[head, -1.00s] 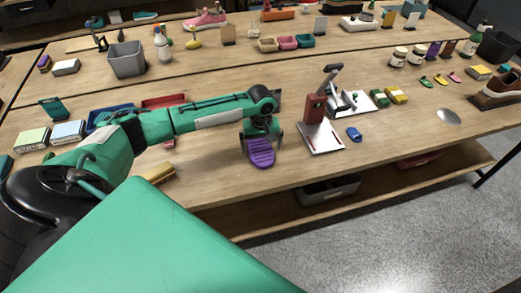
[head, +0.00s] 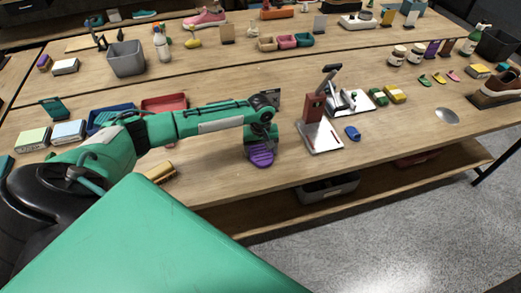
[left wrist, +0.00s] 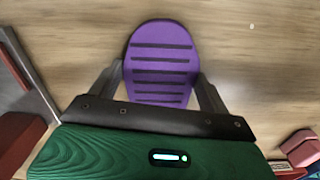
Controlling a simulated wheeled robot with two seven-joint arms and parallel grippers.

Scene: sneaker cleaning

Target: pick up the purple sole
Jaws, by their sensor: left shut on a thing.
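The purple sole (head: 261,157) has dark cross bars and shows below my left gripper (head: 261,143) in the head view, near the front edge of the table. In the left wrist view the purple sole (left wrist: 160,62) lies between the two fingers of the left gripper (left wrist: 160,78). The fingers are shut on its sides. The gripper covers part of the sole in both views. I cannot tell whether the sole is clear of the tabletop. My right gripper is not in view.
A red and metal press-like stand (head: 316,123) is just right of the gripper, with a small blue piece (head: 352,133) beyond it. Blue (head: 104,117) and red (head: 164,103) trays lie behind the arm. The table's front edge (head: 290,186) is close.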

